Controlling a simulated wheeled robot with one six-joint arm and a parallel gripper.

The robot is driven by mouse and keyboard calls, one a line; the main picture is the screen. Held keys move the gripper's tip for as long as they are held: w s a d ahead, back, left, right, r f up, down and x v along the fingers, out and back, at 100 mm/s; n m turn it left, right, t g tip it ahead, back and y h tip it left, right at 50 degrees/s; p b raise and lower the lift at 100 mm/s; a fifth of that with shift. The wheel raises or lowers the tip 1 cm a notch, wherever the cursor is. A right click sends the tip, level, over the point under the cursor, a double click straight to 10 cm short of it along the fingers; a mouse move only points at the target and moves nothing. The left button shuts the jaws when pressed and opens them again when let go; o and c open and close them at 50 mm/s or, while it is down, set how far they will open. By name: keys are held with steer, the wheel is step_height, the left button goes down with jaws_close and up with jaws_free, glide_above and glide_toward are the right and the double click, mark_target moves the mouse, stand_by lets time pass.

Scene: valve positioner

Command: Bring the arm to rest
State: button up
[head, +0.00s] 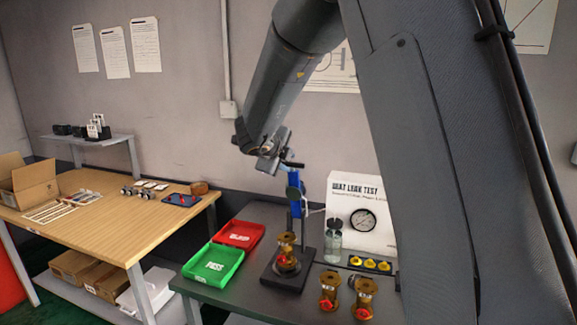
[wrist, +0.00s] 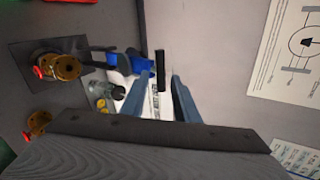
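My gripper (head: 270,160) hangs just above and left of the blue press (head: 294,197) on the dark bench. In the wrist view its two fingers (wrist: 159,85) are spread apart with nothing clearly gripped. The black lever of the press (wrist: 160,70) shows in the gap near the fingertips; I cannot tell whether they touch it. A brass valve with a red part (head: 287,258) stands upright on the black base plate (head: 284,282) of the press. It also shows in the wrist view (wrist: 62,68).
A green tray (head: 214,264) and a red tray (head: 239,234) lie left of the press. Two brass valves (head: 329,290) stand in front right. A clear bottle (head: 333,242) and the white leak-test panel (head: 350,200) stand close behind. A wooden table (head: 110,235) is at left.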

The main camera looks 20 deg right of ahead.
stand_by(0.3)
steer(key=s+a+f+n+g+y+b, duration=0.1)
steer(key=s+a+f+n+y+b, duration=0.1)
steer(key=s+a+f+n+y, duration=0.35)
steer(key=s+a+f+n+y+b, duration=0.25)
steer(key=s+f+n, duration=0.4)
steer(key=n, duration=0.45)
steer(key=s+d+f+n+g, duration=0.1)
steer(key=s+f+n+g, duration=0.1)
steer(key=s, duration=0.5)
steer(key=s+f+n+g, duration=0.2)
steer(key=s+f+n, duration=0.3)
steer(key=s, duration=0.3)
steer(key=s+d+f+n+g+h+b, duration=0.1)
steer(key=s+f+n+g, duration=0.2)
steer(key=s, duration=0.5)
steer(key=shift+d+f+n, duration=0.3)
steer(key=shift+f+n, duration=0.25)
steer(key=shift+f, duration=0.3)
